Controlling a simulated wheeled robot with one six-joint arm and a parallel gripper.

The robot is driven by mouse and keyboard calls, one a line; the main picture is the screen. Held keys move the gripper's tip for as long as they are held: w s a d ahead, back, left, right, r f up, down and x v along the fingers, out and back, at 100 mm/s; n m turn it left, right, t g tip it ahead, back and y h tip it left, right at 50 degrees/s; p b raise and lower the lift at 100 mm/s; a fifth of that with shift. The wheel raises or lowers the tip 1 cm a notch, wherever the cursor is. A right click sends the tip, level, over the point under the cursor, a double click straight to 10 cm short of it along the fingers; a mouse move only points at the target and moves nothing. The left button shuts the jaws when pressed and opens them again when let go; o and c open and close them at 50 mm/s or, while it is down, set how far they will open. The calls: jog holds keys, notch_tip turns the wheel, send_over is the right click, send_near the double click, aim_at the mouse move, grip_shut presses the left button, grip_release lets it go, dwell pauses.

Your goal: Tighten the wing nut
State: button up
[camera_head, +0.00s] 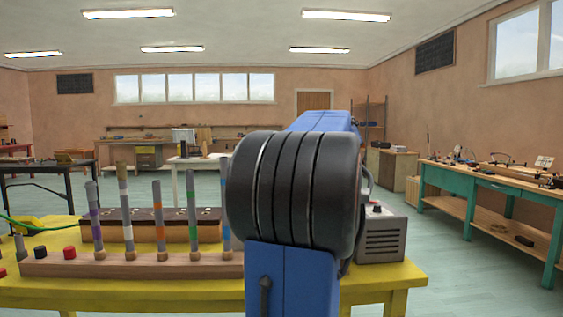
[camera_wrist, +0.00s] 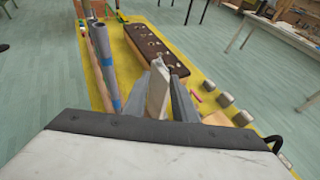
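I cannot make out a wing nut in either view. In the wrist view, my gripper (camera_wrist: 165,92) points down over the yellow table, with its two grey fingers a little apart. A pale beige piece (camera_wrist: 158,95) shows between the fingers; I cannot tell whether it is gripped or lies beyond them. A dark-topped wooden block (camera_wrist: 157,48) with a row of round fittings is just past the fingertips. The same block (camera_head: 150,229) shows in the head view, partly behind upright rods. My arm hides the gripper in the head view.
A wooden rail (camera_head: 130,266) with several upright banded rods runs along the front of the yellow table (camera_head: 380,273). Red (camera_head: 70,252) and black (camera_head: 40,252) knobs are at left. A grey box (camera_head: 382,236) stands right of my arm. Open floor separates the green bench (camera_head: 490,180).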

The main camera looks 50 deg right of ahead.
jog(key=x, duration=1.2)
jog(key=shift+w, duration=0.15)
jog(key=shift+f, duration=0.15)
grip_shut()
jog(key=shift+a+m+h, duration=0.3)
jog(key=shift+m+h, duration=0.7)
jog(key=shift+h, duration=0.2)
jog(key=shift+a+m+h, duration=0.35)
jog(key=shift+m+h, duration=0.65)
jog(key=shift+h, duration=0.2)
